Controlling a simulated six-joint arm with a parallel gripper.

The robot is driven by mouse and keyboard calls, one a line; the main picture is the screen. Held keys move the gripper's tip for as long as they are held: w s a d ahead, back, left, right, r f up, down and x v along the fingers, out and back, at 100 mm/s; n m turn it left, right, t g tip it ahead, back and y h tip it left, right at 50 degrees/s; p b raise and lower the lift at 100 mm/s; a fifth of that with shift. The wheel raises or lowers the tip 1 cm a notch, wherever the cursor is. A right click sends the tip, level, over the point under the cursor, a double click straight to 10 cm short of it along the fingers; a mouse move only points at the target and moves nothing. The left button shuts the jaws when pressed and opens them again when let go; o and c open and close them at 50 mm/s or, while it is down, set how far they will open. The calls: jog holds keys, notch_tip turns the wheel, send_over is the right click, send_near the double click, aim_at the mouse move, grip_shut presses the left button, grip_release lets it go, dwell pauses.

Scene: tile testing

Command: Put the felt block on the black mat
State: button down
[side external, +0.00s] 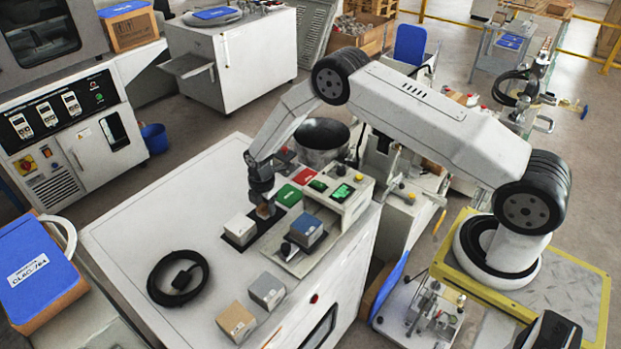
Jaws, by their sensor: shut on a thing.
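The black mat (240,245) lies just to the left and below my gripper. Whether the held thing touches any surface is unclear from this view.
A blue-topped block (306,231) sits right of my gripper. A grey block (267,290) and a tan block (237,322) stand near the front edge. A black cable coil (178,279) lies left.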

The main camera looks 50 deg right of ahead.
jog(key=shift+f, duration=0.1)
grip_release()
dwell(0.4)
jog(key=shift+r, duration=3)
jog(key=shift+r, duration=0.1)
